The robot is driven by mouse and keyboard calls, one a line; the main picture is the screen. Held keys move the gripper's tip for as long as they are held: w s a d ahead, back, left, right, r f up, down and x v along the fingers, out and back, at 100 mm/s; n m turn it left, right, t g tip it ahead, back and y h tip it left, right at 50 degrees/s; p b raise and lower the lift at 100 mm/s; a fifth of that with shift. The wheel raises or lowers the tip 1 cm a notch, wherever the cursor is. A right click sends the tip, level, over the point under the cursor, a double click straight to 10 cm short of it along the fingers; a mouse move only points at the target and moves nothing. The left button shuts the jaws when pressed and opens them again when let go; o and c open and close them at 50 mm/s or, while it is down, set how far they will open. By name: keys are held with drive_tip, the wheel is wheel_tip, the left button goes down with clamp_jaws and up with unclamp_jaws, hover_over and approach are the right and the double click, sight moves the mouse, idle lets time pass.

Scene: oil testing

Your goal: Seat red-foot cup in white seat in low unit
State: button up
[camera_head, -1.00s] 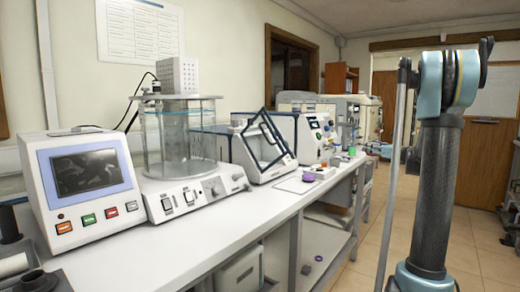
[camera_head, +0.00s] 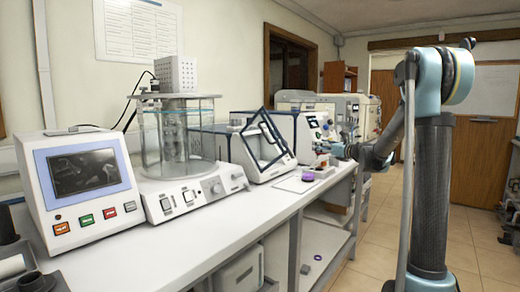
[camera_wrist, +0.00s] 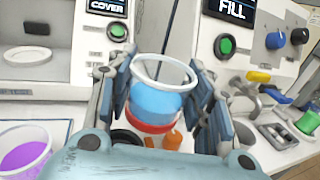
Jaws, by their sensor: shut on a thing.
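My gripper (camera_wrist: 165,95) is shut on the red-foot cup (camera_wrist: 160,98), with a finger on each side. The cup has a white rim, blue sides or contents and a red foot, and is seen from above at a slight tilt. In the head view my gripper (camera_head: 335,150) is small at the far part of the bench. A low unit with a COVER display (camera_wrist: 100,12) and a green button stands behind and left of the cup in the wrist view.
A purple-filled cup (camera_wrist: 22,158) stands left of my gripper. A dark round opening (camera_wrist: 126,137) and orange pieces (camera_wrist: 172,139) lie below the held cup. A FILL unit (camera_wrist: 235,45) with knobs is at right. The near bench (camera_head: 215,215) has clear room in front.

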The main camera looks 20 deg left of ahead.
drive_tip(key=s+a+n+g, duration=0.1)
drive_tip(key=s+a, duration=0.1)
drive_tip(key=a, duration=0.3)
drive_tip(key=s+a+g+y, duration=0.1)
drive_tip(key=s+a, duration=0.2)
drive_tip(key=a, duration=0.3)
drive_tip(key=s+a+n+g+y, duration=0.1)
drive_tip(key=s+a, duration=0.2)
drive_tip(key=a, duration=0.3)
drive_tip(key=shift+s+a+n, duration=0.25)
drive_tip(key=shift+n, duration=0.05)
drive_tip(key=shift+n+g+y, duration=0.3)
drive_tip(key=shift+n+g, duration=0.2)
drive_tip(key=shift+g, duration=0.3)
drive_tip(key=s+a, duration=0.1)
drive_tip(key=a, duration=0.6)
drive_tip(key=s+a, duration=0.1)
drive_tip(key=a, duration=0.3)
drive_tip(key=shift+s+a+r, duration=0.2)
drive_tip(key=shift+s, duration=0.15)
drive_tip(key=shift+w+d+f, duration=0.1)
drive_tip(key=shift+w+f, duration=0.05)
drive_tip(key=shift+f, duration=1.6)
drive_tip(key=shift+d, duration=0.1)
drive_tip(key=shift+f, duration=0.3)
drive_tip(key=shift+f, duration=0.35)
drive_tip(key=shift+f, duration=0.1)
drive_tip(key=o, duration=1.2)
